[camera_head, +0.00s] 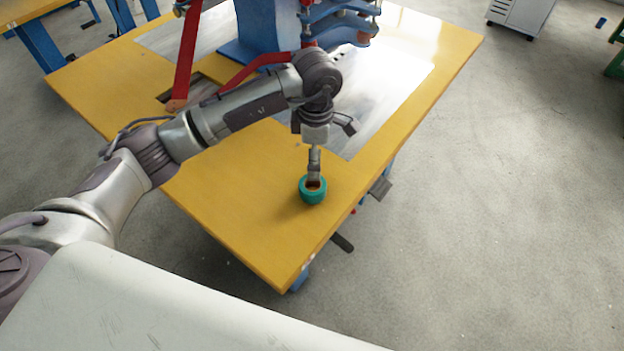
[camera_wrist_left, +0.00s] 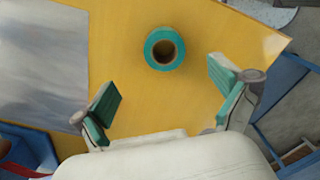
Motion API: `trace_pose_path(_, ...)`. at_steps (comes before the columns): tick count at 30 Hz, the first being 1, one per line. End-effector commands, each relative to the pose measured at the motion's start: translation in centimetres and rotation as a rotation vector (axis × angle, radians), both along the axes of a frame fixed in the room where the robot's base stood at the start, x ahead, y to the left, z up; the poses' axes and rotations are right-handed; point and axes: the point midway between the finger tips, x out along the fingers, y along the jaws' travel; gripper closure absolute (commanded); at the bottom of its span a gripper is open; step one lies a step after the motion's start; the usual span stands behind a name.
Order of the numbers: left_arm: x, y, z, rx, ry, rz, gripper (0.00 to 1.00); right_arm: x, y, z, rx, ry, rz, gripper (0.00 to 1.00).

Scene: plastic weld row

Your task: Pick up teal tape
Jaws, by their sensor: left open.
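The teal tape (camera_head: 313,195) is a small round roll with a brown core, lying flat on the yellow table near its front corner. In the left wrist view the teal tape (camera_wrist_left: 153,49) lies ahead of the fingers, with its round hole facing the camera. My left gripper (camera_head: 314,165) points down just above the roll and hides part of it in the head view. In the wrist view the left gripper (camera_wrist_left: 165,95) has its teal-padded fingers wide apart, with nothing between them. My right gripper is not in view.
The yellow table (camera_head: 245,190) carries a grey metal sheet (camera_head: 385,95) and a blue machine (camera_head: 262,30) with red levers behind my left arm. The table edge lies close to the tape. A white cabinet (camera_head: 522,14) stands far off at the back right.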

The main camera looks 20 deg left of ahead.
Motion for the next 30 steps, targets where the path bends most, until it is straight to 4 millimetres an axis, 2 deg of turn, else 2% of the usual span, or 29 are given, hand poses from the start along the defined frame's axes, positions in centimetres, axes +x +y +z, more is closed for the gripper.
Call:
trace_pose_path(1, -0.1, 0.0, -1.1, -0.001, 0.005, 0.001, 0.02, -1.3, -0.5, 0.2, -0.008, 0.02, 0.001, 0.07)
trace_pose_path(3, -0.1, 0.0, -2.5, -0.001, 0.004, 0.001, 0.02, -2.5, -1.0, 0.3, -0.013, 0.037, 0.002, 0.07)
trace_pose_path(6, -0.1, 0.0, -4.0, -0.002, 0.003, 0.002, 0.02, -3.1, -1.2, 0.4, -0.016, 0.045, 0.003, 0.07)
trace_pose_path(8, -0.1, 0.0, -4.7, -0.002, 0.003, 0.0, 0.02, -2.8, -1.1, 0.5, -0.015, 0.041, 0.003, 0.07)
trace_pose_path(14, -0.3, 0.1, -5.9, -0.001, 0.003, 0.001, 0.02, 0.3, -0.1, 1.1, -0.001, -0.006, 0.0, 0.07)
trace_pose_path(17, -0.7, 0.2, -7.4, -0.002, 0.006, 0.002, 0.02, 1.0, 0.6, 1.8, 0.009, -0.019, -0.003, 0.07)
trace_pose_path(21, -0.8, 0.2, -9.4, -0.003, 0.002, 0.002, 0.02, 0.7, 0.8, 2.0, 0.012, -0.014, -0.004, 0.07)
trace_pose_path(24, -0.8, 0.2, -10.3, -0.002, 0.001, 0.0, 0.02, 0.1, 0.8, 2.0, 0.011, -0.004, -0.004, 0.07)
trace_pose_path(30, -0.8, 0.2, -10.5, -0.002, -0.001, 0.0, 0.02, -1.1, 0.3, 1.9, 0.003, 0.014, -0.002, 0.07)
